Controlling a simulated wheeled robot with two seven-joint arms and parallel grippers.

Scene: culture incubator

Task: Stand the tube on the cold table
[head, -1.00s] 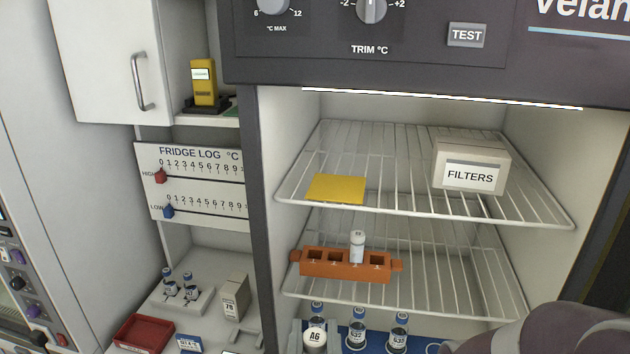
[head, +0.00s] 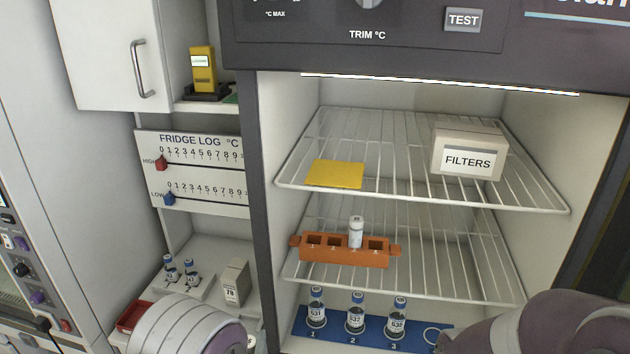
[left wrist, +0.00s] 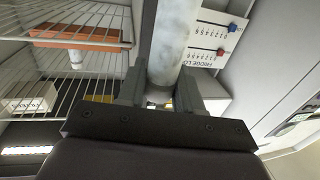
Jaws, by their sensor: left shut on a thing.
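My left gripper (left wrist: 161,92) is shut on a pale, whitish tube (left wrist: 174,42), which runs between its two dark fingers in the left wrist view. In the head view my left arm comes in at the bottom; its fingers are out of sight, and a small pale end, perhaps the tube's, shows at the bottom edge. A blue plate (head: 334,337) at the fridge bottom holds upright vials (head: 355,314) at spots 1, 2 and 3, with an empty ring (head: 436,335) at its right end. I cannot tell whether it is the cold table. My right gripper is out of view.
An orange rack (head: 340,256) with one white-capped tube (head: 356,232) stands on the lower wire shelf. The upper shelf bears a yellow sheet (head: 335,174) and a FILTERS box (head: 467,154). My right arm covers the lower right. A red tray (head: 130,317) lies left.

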